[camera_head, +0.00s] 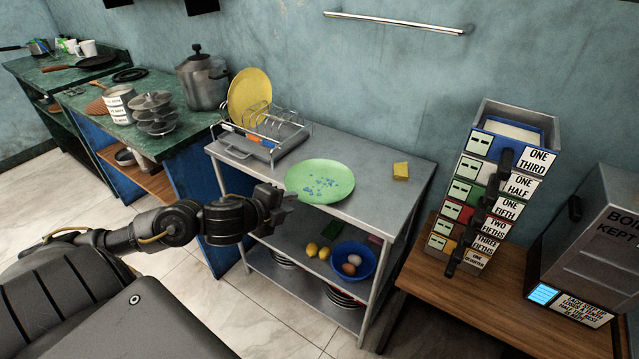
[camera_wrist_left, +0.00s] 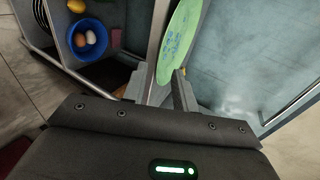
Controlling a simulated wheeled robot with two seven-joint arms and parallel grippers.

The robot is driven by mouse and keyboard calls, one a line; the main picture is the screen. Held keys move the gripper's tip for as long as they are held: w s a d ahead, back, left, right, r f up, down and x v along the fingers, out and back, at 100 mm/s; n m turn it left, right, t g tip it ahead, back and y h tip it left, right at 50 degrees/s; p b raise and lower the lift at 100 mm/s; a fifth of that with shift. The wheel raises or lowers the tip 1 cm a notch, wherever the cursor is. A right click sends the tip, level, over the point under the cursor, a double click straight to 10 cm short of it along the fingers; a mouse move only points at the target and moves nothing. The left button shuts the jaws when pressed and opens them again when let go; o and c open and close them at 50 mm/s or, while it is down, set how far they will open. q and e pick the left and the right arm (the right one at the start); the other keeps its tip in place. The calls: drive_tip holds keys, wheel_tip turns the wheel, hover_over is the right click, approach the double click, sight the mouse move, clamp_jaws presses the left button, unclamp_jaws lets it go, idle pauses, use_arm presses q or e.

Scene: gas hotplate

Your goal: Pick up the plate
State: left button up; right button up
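A green plate (camera_head: 320,181) with a blue pattern lies on the metal table, near its front edge. My left gripper (camera_head: 284,201) is at the plate's near left rim. In the left wrist view the plate (camera_wrist_left: 179,40) shows just past the fingertips, and its rim reaches the gap between them. The left gripper (camera_wrist_left: 169,88) looks open, with a narrow gap between its fingers. I cannot tell whether a finger touches the rim. My right gripper is not in view.
A dish rack (camera_head: 262,132) with a yellow plate (camera_head: 249,92) stands left of the green plate. A yellow sponge (camera_head: 401,171) lies to the right. The shelf below holds a blue bowl (camera_head: 368,275) with eggs. A stack of labelled drawers (camera_head: 487,190) stands further right.

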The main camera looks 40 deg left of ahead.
use_arm(q)
drive_tip(key=x, duration=0.5)
drive_tip(key=shift+d, duration=0.15)
drive_tip(key=shift+w, duration=0.1)
clamp_jaws()
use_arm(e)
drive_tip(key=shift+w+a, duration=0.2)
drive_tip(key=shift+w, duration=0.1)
